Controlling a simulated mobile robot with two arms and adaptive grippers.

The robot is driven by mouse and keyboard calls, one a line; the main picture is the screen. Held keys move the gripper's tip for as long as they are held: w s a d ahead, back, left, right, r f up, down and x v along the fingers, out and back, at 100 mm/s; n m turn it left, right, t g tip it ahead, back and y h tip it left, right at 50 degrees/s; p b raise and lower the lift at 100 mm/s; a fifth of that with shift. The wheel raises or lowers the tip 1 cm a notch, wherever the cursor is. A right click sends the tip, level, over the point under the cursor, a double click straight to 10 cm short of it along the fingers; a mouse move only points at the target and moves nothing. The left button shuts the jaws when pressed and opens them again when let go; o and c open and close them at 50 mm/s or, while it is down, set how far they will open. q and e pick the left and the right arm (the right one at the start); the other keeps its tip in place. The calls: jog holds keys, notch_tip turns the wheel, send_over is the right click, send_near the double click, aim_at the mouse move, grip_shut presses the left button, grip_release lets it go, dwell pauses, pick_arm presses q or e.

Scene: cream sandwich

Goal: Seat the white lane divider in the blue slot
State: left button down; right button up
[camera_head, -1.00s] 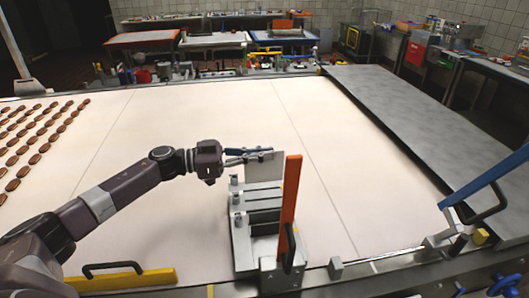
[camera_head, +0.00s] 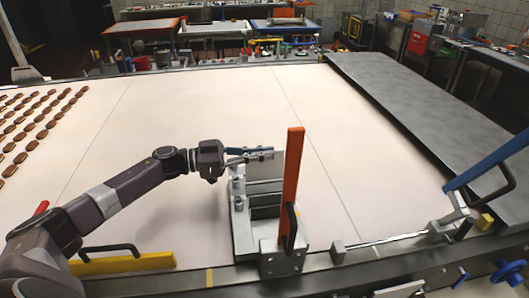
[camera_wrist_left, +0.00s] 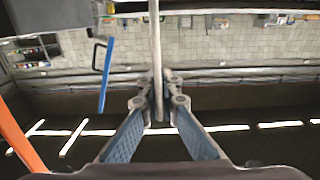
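My left gripper (camera_head: 268,153) is shut on a pale, thin upright plate, which looks like the white lane divider (camera_head: 280,168). In the left wrist view the fingers (camera_wrist_left: 157,105) pinch the divider (camera_wrist_left: 155,50), seen edge-on. In the head view the divider stands at the far end of a grey slotted fixture (camera_head: 241,220), partly behind an orange bar (camera_head: 291,185). I cannot tell whether its lower edge is in a slot or above it. No blue slot can be made out on the fixture. My right gripper is not in view.
A yellow block with a black handle (camera_head: 120,263) lies at the front left. Brown oval pieces (camera_head: 35,120) lie in rows at far left. A blue lever (camera_head: 490,163) stands at right beside a grey slab (camera_head: 420,110). The cream surface beyond the fixture is clear.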

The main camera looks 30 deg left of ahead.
aim_at(261, 180)
pick_arm(q)
jog(key=shift+p, duration=0.8)
dwell(1.3)
jog(key=c, duration=2.6)
grip_release()
jog(key=shift+f+b, duration=2.3)
jog(key=shift+f, duration=1.35)
jog(key=shift+c, duration=0.2)
jog(key=o, duration=0.6)
jog(key=shift+c, duration=0.2)
jog(key=shift+s+a, duration=0.25)
jog(key=shift+a, duration=0.1)
jog(key=v, duration=1.1)
